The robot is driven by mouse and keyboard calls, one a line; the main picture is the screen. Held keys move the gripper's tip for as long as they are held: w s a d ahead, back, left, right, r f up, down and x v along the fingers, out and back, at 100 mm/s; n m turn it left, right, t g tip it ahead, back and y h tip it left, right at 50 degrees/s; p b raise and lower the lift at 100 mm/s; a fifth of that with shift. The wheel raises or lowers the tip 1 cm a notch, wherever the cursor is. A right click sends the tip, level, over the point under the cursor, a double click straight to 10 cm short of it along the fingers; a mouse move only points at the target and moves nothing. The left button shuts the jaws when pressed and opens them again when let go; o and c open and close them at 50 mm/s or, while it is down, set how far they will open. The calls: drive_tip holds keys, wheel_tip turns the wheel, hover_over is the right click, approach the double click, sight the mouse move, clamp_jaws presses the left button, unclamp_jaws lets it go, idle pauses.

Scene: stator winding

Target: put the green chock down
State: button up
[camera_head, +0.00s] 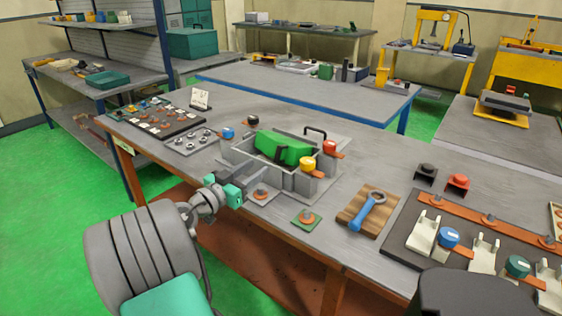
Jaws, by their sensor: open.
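The green chock (284,149) is a long bright green block. It lies in a grey open-topped fixture (312,184) on the near workbench, with its top showing above the fixture's walls. Its underside is hidden by the walls, so I cannot tell what it rests on. My gripper (248,180), with teal parts at its base, is at the fixture's front left. It is open, and the chock is not between its fingers. Whether a finger touches the fixture is too small to tell.
A yellow-capped part (307,165) and a red-capped part (329,147) stand at the fixture's right side. Bare bench top lies behind and right of the fixture.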

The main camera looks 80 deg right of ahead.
sight(277, 154)
drive_tip(key=x, duration=0.5)
drive_tip(key=shift+d+r+p, duration=0.15)
drive_tip(key=shift+r+p, duration=0.05)
drive_tip(key=shift+p, duration=0.2)
drive_tip(key=x, duration=0.5)
drive_tip(key=shift+s+d+f+p, duration=0.15)
drive_tip(key=shift+s+d+p, duration=0.1)
drive_tip(key=shift+d+p, duration=0.15)
drive_tip(key=shift+c, duration=0.3)
drive_tip(key=shift+a, duration=0.1)
clamp_jaws()
